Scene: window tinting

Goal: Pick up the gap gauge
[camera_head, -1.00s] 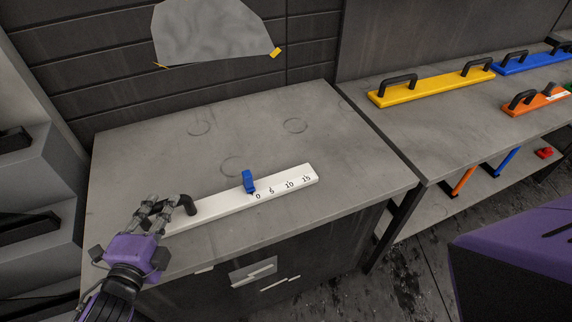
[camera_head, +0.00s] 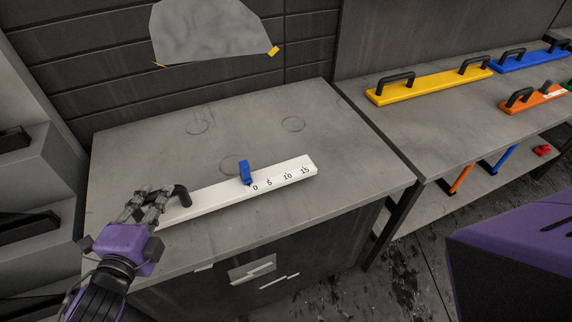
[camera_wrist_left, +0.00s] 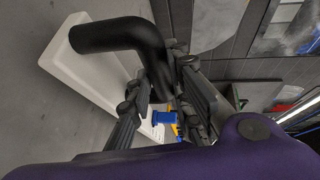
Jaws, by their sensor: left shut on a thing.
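The gap gauge (camera_head: 225,193) is a long white bar marked 0, 5, 10 and 15, with a blue slider (camera_head: 245,173) and a bent black handle (camera_head: 183,194) at its left end. It is at the grey cabinet top's front edge and looks slightly raised, though any gap beneath is hard to see. My left gripper (camera_head: 160,202) is shut on the black handle. In the left wrist view, the handle (camera_wrist_left: 112,35) runs between the fingers (camera_wrist_left: 162,75), with the white bar (camera_wrist_left: 62,48) behind it. My right gripper is out of view.
The cabinet top (camera_head: 290,100) is otherwise clear. A grey sheet (camera_head: 210,32) hangs on the back wall. On the right bench lie a yellow bar (camera_head: 430,86), a blue bar (camera_head: 530,62) and an orange bar (camera_head: 535,98), all with black handles.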

